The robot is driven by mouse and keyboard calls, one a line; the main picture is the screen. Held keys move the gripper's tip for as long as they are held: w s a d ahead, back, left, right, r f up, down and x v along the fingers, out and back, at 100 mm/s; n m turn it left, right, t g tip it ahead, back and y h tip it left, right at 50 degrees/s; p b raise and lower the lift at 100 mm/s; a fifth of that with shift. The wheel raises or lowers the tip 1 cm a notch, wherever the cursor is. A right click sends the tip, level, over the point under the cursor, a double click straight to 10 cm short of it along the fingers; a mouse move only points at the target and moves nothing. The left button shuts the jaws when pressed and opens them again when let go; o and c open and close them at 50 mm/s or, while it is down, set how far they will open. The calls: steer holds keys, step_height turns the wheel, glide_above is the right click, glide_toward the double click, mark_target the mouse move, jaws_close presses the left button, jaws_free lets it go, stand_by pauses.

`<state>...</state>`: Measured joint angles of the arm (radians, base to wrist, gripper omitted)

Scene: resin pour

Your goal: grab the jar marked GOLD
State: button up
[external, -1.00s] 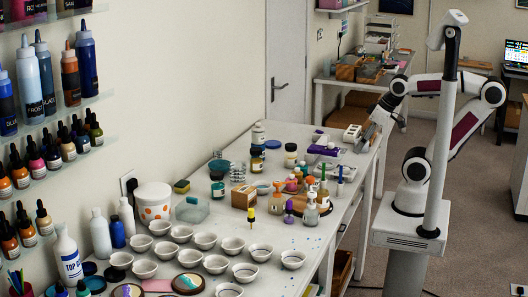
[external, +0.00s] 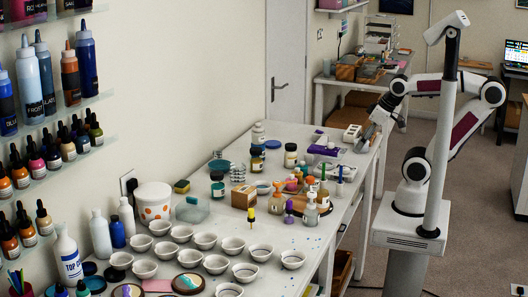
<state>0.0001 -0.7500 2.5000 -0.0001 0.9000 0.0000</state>
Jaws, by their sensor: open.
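Several small jars stand on the long white table, and their labels are too small to read, so I cannot tell which is marked GOLD. One jar with a yellowish label (external: 257,160) stands near the middle back. A dark-lidded jar (external: 290,156) is to its right. A dark-lidded jar with a teal band (external: 217,187) is nearer the camera, and a pale-lidded jar (external: 258,133) is farther back. My gripper (external: 363,142) is open at the table's far right edge, pointing down, apart from all these jars. Its fingers are small and partly unclear.
Near my gripper are a white block-like device (external: 352,132) and a purple item (external: 323,150). Several white bowls (external: 232,246) fill the front. A strip along the right edge is fairly clear.

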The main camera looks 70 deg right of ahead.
steer(key=shift+w, duration=0.15)
stand_by(0.7)
steer(key=w+d+r+t+h, duration=0.15)
steer(key=w+d, duration=0.45)
steer(key=w, duration=0.7)
steer(key=n+t, duration=0.2)
steer(key=t, duration=0.3)
glide_above(261, 152)
steer(key=s+d, duration=0.4)
steer(key=s, duration=0.7)
step_height(261, 152, down, 5)
steer(key=shift+w+a+f+n+t+y, duration=0.15)
steer(key=shift+w+a+f+n+y, duration=0.15)
steer(key=shift+w+f+y, duration=0.8)
steer(key=shift+w+a+f+n+t+y, duration=0.15)
steer(key=shift+w+a+f+y, duration=0.2)
steer(key=shift+w+f+y, duration=0.8)
steer(key=shift+w+a+f+n+t+y, duration=0.25)
steer(key=shift+w+f+y, duration=0.4)
steer(key=shift+f, duration=0.85)
steer(key=shift+w+a, duration=0.15)
steer(key=shift+x, duration=1.2)
